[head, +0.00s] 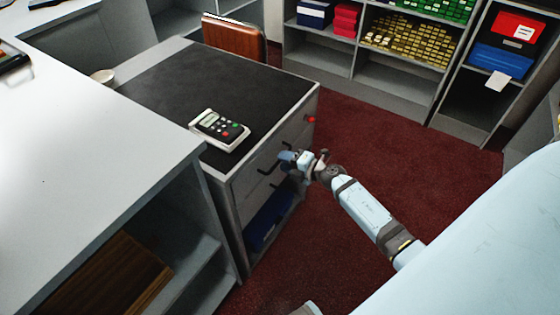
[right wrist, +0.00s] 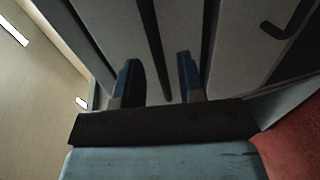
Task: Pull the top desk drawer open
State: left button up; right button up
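The desk (head: 262,85) has a dark top and a pale grey drawer front (head: 243,184). The top drawer's black bar handle (head: 268,170) shows partly, with my right gripper (head: 289,158) in front of its far part. The drawer looks closed. In the right wrist view, the two blue fingers of my right gripper (right wrist: 158,82) stand apart. A dark bar, which looks like the handle (right wrist: 152,45), runs between them with gaps on both sides. My left gripper is not in view.
A second black handle (right wrist: 289,22) shows on the front below. A blue bin (head: 268,218) sits in the desk's lower opening. A card terminal (head: 219,130) lies on the desk top. A white counter (head: 85,150) stands at left. Red carpet (head: 390,130) is clear in front of the drawers.

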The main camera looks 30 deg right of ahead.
jog(key=shift+x, duration=1.15)
grip_shut()
pick_arm(q)
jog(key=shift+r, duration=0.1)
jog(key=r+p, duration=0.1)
jog(key=p, duration=0.1)
jog(key=shift+p, duration=0.4)
pick_arm(e)
jog(key=f+v, duration=0.2)
jog(key=v, duration=1)
jog(key=s+f+v, duration=0.1)
jog(key=f+v, duration=0.2)
jog(key=v, duration=0.9)
jog(key=shift+s+d, duration=0.3)
jog(key=shift+d, duration=0.15)
jog(key=shift+f, duration=0.1)
